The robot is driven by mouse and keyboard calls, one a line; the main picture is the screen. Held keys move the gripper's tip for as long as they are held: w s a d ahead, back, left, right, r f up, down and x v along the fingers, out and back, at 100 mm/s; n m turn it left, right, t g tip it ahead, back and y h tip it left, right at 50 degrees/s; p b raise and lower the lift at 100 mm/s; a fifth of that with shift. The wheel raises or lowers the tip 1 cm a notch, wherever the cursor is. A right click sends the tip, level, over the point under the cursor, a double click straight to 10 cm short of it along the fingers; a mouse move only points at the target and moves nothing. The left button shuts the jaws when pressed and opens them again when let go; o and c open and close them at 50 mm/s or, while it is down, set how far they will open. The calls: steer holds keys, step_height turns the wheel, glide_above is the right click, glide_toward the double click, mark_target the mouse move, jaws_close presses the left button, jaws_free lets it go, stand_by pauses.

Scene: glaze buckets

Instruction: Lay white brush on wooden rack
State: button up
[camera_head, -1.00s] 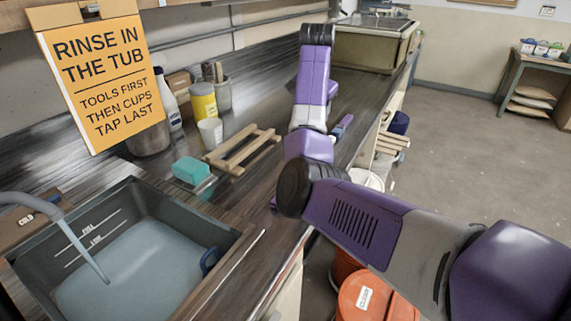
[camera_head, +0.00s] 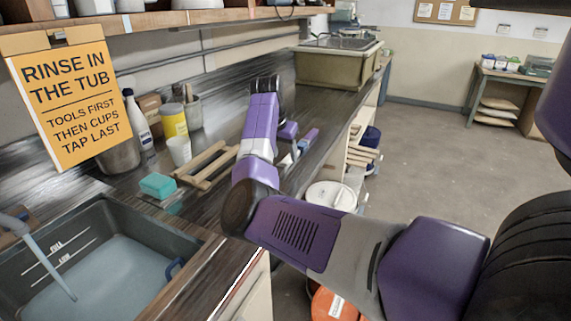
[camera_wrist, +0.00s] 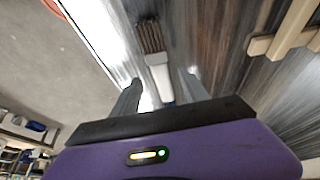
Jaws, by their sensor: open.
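In the wrist view, the white brush (camera_wrist: 159,72) lies on the dark counter with its brown bristles pointing away from my gripper (camera_wrist: 163,78). My gripper is open, with one finger on each side of the brush's pale handle. I cannot tell whether they touch it. The wooden rack (camera_head: 207,167) lies on the counter beside the teal sponge in the head view. Part of it also shows at the upper right of the wrist view (camera_wrist: 291,32). In the head view my arm reaches over the counter to the right of the rack, and the fingertips are hard to make out.
A water-filled sink (camera_head: 95,262) is at front left, under a yellow sign (camera_head: 72,98). Buckets (camera_head: 331,196) stand below the counter's right edge.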

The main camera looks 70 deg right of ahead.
mark_target(286, 160)
steer(key=shift+x, duration=1.6)
steer(key=shift+c, duration=0.2)
steer(key=shift+r, duration=0.1)
jaws_close()
step_height(286, 160, up, 20)
